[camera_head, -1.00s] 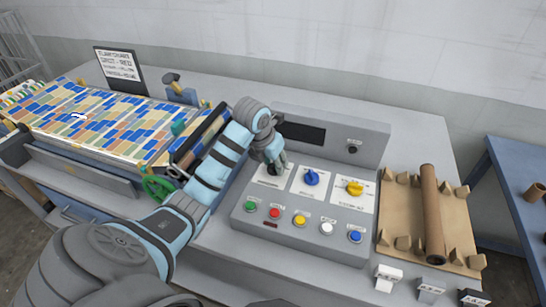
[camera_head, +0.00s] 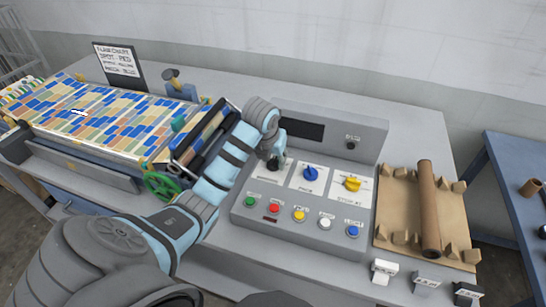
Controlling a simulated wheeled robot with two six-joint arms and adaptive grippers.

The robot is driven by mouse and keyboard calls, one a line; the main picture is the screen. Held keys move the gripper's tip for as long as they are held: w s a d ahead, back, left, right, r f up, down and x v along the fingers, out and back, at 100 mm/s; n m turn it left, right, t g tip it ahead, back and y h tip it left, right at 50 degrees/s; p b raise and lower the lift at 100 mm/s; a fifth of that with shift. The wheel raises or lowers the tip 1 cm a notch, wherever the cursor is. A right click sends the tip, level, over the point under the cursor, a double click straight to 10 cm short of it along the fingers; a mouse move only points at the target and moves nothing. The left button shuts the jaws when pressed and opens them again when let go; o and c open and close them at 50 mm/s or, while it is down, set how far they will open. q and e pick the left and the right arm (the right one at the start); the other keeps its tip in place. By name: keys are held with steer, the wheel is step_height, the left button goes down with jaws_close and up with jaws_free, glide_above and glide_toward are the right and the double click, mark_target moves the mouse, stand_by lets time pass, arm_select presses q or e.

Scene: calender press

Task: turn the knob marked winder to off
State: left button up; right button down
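The grey control console (camera_head: 300,248) carries three white plates, each with a knob. On the left plate is a dark knob (camera_head: 273,164), partly hidden by my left gripper (camera_head: 277,155). On the middle plate is a blue knob (camera_head: 310,173), and on the right plate a yellow knob (camera_head: 352,184). The lettering on the plates is too small to read surely, so I cannot tell which is marked winder. My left gripper is at the left knob from above; its fingers are small and I cannot tell whether they grip it. My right gripper is not in view.
Below the knobs is a row of coloured push buttons (camera_head: 299,215). To the left is the press bed with coloured tiles (camera_head: 110,125) and a green handwheel (camera_head: 160,186). To the right, a brown roll (camera_head: 428,210) lies on a cardboard tray (camera_head: 395,207).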

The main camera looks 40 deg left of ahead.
arm_select(q)
steer(key=shift+o, duration=1.1)
